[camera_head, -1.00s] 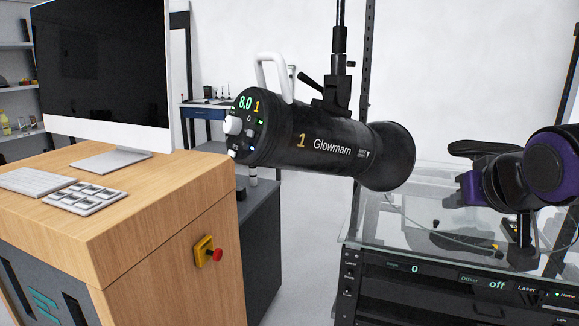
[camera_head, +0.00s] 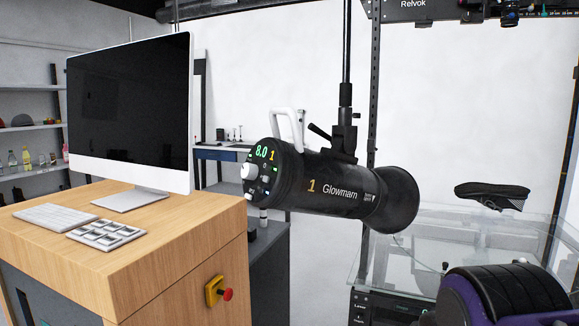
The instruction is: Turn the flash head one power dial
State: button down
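No gripper touches the flash head or the dial. A purple and black part of my arm shows at the bottom right, well apart from the flash head. My gripper is not in view.
A wooden desk (camera_head: 165,262) stands at left with a monitor (camera_head: 130,110), a keyboard (camera_head: 55,216), a keypad (camera_head: 105,234) and a red emergency button (camera_head: 226,295). Space before the dial looks free.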

aim_at(248, 171)
jog(key=i+l+z, duration=0.6)
jog(key=z, duration=0.25)
jog(key=i+l+z, duration=0.4)
jog(key=k+j+u, duration=0.3)
jog(key=j, duration=0.3)
jog(key=k+j+u, duration=0.35)
jog(key=j, duration=0.35)
jog(key=k+j+u, duration=0.15)
jog(key=j, duration=0.25)
jog(key=k+j+u, duration=0.15)
jog(key=j, duration=0.25)
